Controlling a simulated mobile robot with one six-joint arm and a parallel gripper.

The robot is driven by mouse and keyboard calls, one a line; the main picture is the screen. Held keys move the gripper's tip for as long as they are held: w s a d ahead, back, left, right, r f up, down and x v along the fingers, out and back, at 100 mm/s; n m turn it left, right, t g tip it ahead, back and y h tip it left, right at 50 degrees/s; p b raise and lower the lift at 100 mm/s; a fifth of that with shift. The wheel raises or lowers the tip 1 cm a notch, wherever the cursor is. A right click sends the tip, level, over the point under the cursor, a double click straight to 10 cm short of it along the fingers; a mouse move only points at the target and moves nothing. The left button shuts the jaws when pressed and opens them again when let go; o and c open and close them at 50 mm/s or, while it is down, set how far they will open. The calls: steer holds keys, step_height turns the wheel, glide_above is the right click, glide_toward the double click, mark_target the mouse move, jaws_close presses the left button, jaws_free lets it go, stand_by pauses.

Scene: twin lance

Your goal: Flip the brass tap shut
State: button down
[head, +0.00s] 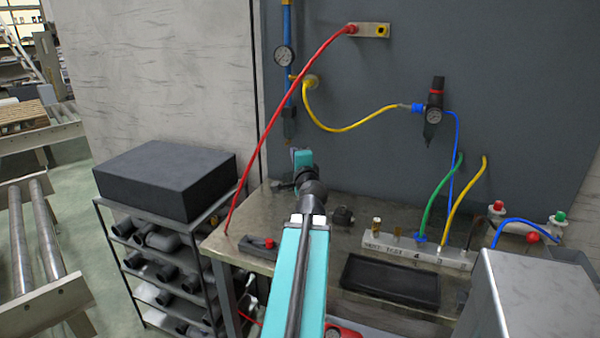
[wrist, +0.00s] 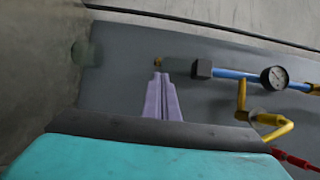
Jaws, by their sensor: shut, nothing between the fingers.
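A small brass piece, which looks like the brass tap (wrist: 157,62), sits at the end of a cloudy green bowl on the blue pipe in the wrist view. In the head view the brass tap (head: 288,141) hangs at the bottom of that pipe, close to the wall. Its lever is too small to make out. My gripper (head: 293,151) is just below it in the head view. In the wrist view my gripper (wrist: 160,76) shows pale purple fingers shut together and empty, with their tips just short of the brass; I cannot tell whether they touch.
A gauge (head: 284,56) and a yellow fitting (head: 309,81) with a yellow hose sit higher on the wall. A red hose (head: 275,108) slants down left of my arm. The metal bench (head: 345,235) below holds a labelled hose block (head: 420,249) and a black tray (head: 390,281).

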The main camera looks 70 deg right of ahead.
steer(key=shift+s+a+f+b, duration=0.25)
steer(key=shift+s+a+b, duration=0.45)
steer(key=shift+b, duration=2.55)
steer(key=b+v, duration=0.5)
steer(key=b, duration=0.4)
steer(key=shift+a+r+b, duration=0.1)
steer(key=shift+a+b, duration=0.2)
steer(key=shift+b, duration=0.05)
